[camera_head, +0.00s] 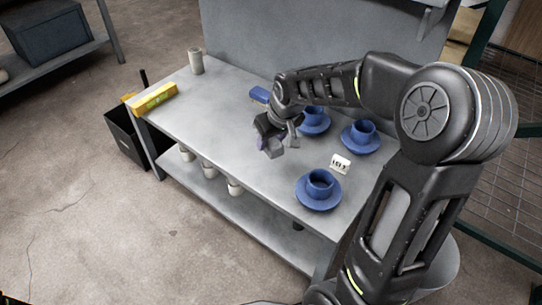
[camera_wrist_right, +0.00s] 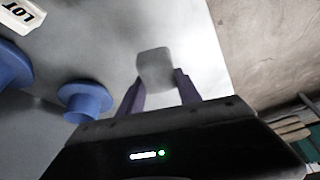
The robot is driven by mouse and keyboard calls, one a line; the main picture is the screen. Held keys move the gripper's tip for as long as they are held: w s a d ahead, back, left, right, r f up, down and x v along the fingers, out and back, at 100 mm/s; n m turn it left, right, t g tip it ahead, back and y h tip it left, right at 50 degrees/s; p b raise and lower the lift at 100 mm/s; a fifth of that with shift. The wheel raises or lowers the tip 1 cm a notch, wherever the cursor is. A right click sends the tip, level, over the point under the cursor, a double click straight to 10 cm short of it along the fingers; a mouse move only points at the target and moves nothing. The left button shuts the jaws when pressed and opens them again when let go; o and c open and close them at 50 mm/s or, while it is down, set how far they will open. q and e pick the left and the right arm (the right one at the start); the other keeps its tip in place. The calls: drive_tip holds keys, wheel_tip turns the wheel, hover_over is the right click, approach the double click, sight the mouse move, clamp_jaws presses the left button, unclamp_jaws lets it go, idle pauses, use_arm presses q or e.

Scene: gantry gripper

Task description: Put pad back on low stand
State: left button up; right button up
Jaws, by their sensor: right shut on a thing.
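My right gripper (camera_head: 270,143) is above the grey worktable (camera_head: 225,110), left of the blue cups. In the right wrist view its two purple fingers (camera_wrist_right: 160,92) are closed on a small pale grey block (camera_wrist_right: 155,68), which looks like the pad. I cannot clearly pick out the low stand. A blue flat-topped piece (camera_head: 260,94) lies behind the gripper, partly hidden by the arm. My left gripper is not in view.
Blue cups on saucers stand right of the gripper, one near the front (camera_head: 318,199). A white lettered card (camera_head: 340,163) stands among them. A grey cup (camera_head: 196,62) and yellow level (camera_head: 154,98) are at the left. The table's front middle is clear.

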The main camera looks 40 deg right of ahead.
sight(271, 150)
drive_tip(key=shift+f+b, duration=1.1)
drive_tip(key=shift+f, duration=1.35)
drive_tip(key=shift+f, duration=0.15)
drive_tip(key=o, duration=1.2)
drive_tip(key=shift+s+r, duration=0.1)
drive_tip(key=shift+r, duration=0.55)
drive_tip(key=p+v, duration=0.4)
drive_tip(key=v, duration=0.7)
drive_tip(key=shift+s+p, duration=0.15)
drive_tip(key=shift+p, duration=0.2)
